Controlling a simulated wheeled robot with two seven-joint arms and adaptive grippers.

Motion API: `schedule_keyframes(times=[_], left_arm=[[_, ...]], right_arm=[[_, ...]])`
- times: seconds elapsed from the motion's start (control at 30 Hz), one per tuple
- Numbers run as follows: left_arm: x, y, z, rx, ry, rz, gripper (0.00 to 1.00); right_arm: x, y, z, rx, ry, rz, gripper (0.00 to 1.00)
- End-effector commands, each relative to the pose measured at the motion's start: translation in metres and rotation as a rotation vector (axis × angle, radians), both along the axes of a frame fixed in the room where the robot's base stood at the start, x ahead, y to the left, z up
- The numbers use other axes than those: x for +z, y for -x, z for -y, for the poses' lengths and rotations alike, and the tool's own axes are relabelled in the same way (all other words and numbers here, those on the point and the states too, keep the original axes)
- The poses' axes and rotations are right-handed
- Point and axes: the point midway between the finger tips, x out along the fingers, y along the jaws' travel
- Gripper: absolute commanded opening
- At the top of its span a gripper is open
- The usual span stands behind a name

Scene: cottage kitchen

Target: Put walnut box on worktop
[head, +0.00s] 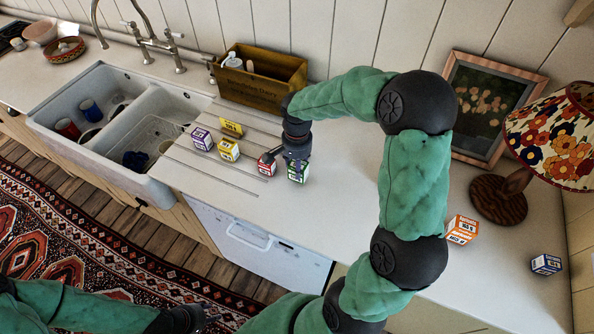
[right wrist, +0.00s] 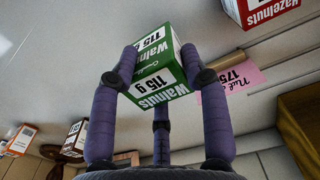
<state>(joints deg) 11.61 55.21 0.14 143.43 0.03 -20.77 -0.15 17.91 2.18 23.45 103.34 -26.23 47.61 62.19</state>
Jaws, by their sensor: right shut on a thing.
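The walnut box (head: 298,174) is green and white, at the right end of a row of small boxes on the worktop (head: 345,215). My right gripper (head: 297,150) reaches down over it from above and hides part of it. In the right wrist view the walnut box (right wrist: 154,85) sits between the dark fingers of my right gripper (right wrist: 155,75), which are shut on it. Whether its base touches the worktop cannot be told. My left gripper (head: 200,319) is low at the bottom edge of the head view, over the floor; its fingers are too unclear to read.
A red hazelnuts box (head: 267,165) stands just left of the walnut box, with yellow (head: 228,150) and purple (head: 201,138) boxes beyond. Behind is a wooden crate (head: 245,88). The sink (head: 118,165) is left. Orange (head: 461,229) and blue (head: 546,264) boxes stand right, near a lamp (head: 555,135).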

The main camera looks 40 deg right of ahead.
Motion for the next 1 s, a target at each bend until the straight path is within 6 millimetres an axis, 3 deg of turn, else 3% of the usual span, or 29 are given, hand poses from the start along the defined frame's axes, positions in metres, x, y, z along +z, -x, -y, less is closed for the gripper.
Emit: schedule_keyframes(times=[0.17,0.57,0.6,0.67,1.0], left_arm=[[-0.008,0.0,0.0,0.0,0.0,0.0,0.4],[-0.01,0.0,0.0,0.0,0.0,0.0,0.4],[-0.01,0.0,0.0,0.0,0.0,0.0,0.4],[-0.01,0.0,0.0,0.0,0.0,0.0,0.4],[-0.009,0.0,0.0,0.0,0.0,0.0,0.4]], right_arm=[[-0.027,0.001,-0.001,0.0,-0.001,-0.003,0.1],[-0.032,0.001,-0.001,0.0,0.0,0.0,0.1],[-0.032,0.001,-0.001,0.0,0.0,-0.001,0.52],[-0.031,0.001,-0.001,0.0,0.0,-0.001,0.69],[-0.031,0.001,-0.001,0.0,0.0,-0.001,0.7]])
